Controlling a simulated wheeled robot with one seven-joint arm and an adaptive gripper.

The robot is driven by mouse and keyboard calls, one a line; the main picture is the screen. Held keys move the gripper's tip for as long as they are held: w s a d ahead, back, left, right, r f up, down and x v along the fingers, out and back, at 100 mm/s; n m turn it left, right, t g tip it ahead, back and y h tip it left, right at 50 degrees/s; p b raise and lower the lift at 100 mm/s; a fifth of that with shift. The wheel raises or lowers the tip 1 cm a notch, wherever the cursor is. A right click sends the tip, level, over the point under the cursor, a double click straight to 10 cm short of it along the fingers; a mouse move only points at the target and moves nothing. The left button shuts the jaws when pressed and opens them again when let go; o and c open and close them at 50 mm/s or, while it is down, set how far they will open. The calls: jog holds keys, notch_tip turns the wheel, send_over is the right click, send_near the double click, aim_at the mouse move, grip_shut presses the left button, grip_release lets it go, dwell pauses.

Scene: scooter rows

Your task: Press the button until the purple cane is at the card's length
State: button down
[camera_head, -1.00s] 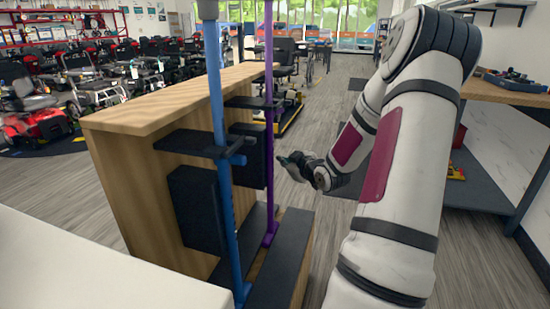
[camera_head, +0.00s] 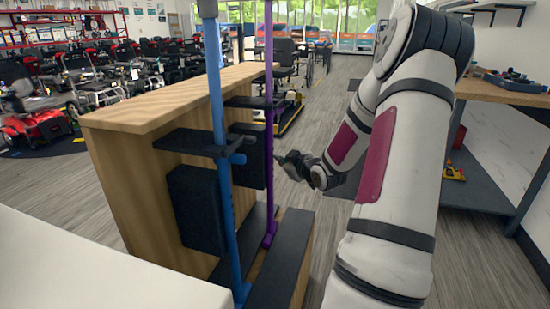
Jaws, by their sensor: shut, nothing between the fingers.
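The purple cane (camera_head: 269,122) stands upright in the rack, held by a dark bracket (camera_head: 252,102) on the wooden stand's side. A blue cane (camera_head: 217,100) stands upright nearer to me, to its left. My gripper (camera_head: 281,157) is shut and empty, just right of the purple cane, with its fingers pointing left toward the cane. I cannot tell whether it touches the cane. The button on the purple cane is too small or hidden to make out. I cannot make out the card. The cane's top runs out of the picture.
The wooden stand (camera_head: 125,118) has dark pads (camera_head: 197,210) and a low dark ledge (camera_head: 280,262) at the floor. A white surface (camera_head: 80,270) fills the lower left. A workbench (camera_head: 505,93) stands at the right. Scooters (camera_head: 35,108) fill the back left. Floor between is free.

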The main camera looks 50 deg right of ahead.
jog(key=shift+w+a+r, duration=0.15)
jog(key=shift+w+a, duration=0.15)
jog(key=shift+s+d+p, duration=0.2)
jog(key=shift+s, duration=0.35)
jog(key=shift+s+d+p, duration=0.2)
jog(key=shift+s, duration=0.3)
jog(key=shift+s+d+p, duration=0.3)
jog(key=shift+s, duration=0.5)
jog(key=shift+s+d+p, duration=0.35)
jog(key=shift+s, duration=0.45)
jog(key=shift+s+d+p, duration=0.3)
jog(key=shift+s, duration=0.5)
